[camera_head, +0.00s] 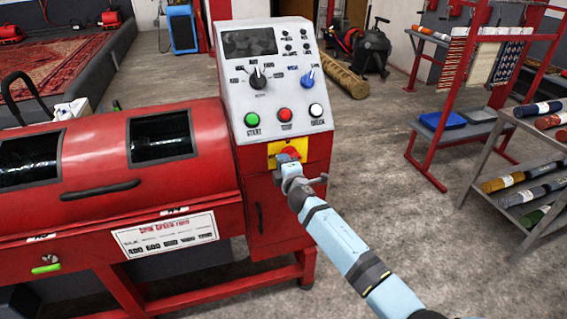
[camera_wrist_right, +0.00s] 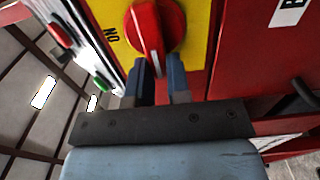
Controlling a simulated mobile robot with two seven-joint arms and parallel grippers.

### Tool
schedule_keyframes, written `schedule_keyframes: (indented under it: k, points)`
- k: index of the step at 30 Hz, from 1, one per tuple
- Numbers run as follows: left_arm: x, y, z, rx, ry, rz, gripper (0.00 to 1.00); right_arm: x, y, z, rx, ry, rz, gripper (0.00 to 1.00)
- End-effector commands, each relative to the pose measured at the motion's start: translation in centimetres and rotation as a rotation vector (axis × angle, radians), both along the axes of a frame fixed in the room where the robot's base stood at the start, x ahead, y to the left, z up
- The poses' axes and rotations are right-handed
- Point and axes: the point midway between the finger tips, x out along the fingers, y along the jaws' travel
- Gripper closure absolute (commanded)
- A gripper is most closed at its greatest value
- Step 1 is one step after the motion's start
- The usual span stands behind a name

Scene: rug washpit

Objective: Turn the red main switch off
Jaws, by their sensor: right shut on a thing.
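The red main switch (camera_wrist_right: 150,28) is a round red knob with a raised grip bar, set on a yellow plate (camera_wrist_right: 198,30) marked "ON". In the head view the yellow plate (camera_head: 274,149) sits on the red machine front, below the buttons, and my right gripper covers much of the switch. My right gripper (camera_wrist_right: 160,60) is shut on the grip bar, one finger on each side. In the wrist view the bar runs nearly straight up and down, with "ON" to its left. My left gripper is not in view.
Above the switch is a grey control panel (camera_head: 265,80) with green, red and white buttons and dials. The red spin machine drum (camera_head: 95,150) is at left. A shelf rack (camera_head: 530,140) with rolled rugs stands right. The floor between is clear.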

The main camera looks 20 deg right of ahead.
Motion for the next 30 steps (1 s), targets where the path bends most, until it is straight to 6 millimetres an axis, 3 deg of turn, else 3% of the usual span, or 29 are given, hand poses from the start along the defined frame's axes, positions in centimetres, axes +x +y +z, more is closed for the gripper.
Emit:
schedule_keyframes:
  k: [14,15,17,26,30]
  points:
    - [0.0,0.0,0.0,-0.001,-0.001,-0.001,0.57,0.0,0.0,-0.2,-0.014,0.002,-0.001,1.00]
    - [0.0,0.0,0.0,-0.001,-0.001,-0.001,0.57,0.0,0.0,-0.2,-0.014,0.002,-0.001,0.74]
    - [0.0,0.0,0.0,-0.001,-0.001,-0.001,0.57,0.0,0.0,-0.2,-0.014,0.002,0.000,0.60]
    - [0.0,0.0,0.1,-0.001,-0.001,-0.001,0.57,-0.1,0.0,-0.1,-0.012,0.001,0.000,0.57]
    - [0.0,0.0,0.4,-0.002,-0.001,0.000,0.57,-1.3,-0.1,-0.1,-0.012,0.001,0.001,0.57]
